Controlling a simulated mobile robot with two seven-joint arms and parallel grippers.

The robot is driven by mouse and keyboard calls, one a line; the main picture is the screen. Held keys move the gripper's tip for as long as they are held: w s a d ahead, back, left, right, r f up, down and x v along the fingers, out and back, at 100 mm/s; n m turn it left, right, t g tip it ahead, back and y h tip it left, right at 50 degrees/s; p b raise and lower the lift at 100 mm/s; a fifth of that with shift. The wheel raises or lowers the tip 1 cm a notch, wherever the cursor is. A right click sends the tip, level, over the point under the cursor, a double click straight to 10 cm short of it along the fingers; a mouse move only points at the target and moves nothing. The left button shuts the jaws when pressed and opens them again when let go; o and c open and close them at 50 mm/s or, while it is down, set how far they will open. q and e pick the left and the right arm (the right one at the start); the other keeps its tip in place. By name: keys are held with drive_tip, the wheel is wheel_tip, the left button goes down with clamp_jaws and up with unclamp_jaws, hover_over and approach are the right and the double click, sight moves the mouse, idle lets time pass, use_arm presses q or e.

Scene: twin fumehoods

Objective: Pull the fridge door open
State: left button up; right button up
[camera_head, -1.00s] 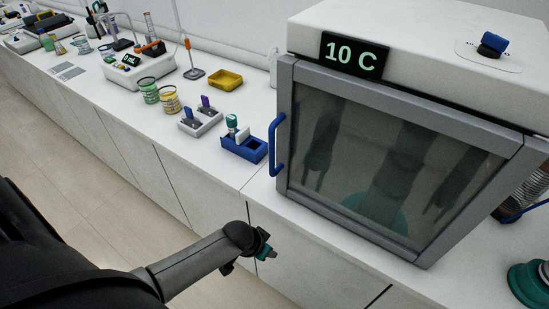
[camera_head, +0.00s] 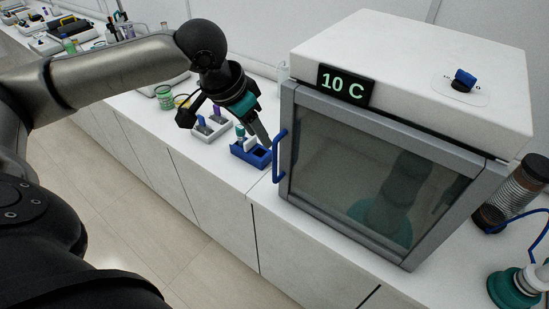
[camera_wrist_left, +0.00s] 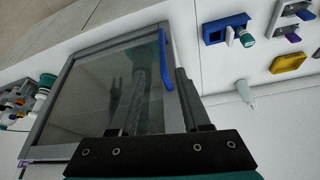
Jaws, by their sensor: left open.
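The fridge (camera_head: 400,85) is a white box with a grey-framed glass door (camera_head: 370,165) and a "10 C" display; the door is shut. Its blue handle (camera_head: 279,156) is on the left edge of the door, and it also shows in the left wrist view (camera_wrist_left: 165,58). My left gripper (camera_head: 262,138) is in front of and above the bench, just left of the handle, pointing down and right. My right gripper is not in view.
A blue holder (camera_head: 250,154) and a white holder (camera_head: 207,130) with small tools stand on the bench left of the handle, close to my left gripper. A coiled device (camera_head: 512,192) and a green-based item (camera_head: 515,287) stand right of the fridge. The floor in front is clear.

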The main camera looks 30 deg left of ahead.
sight(273, 159)
use_arm(q)
drive_tip(key=x, duration=1.4)
drive_tip(key=shift+a+f, duration=0.15)
drive_tip(key=shift+a, duration=0.15)
clamp_jaws()
idle(1.0)
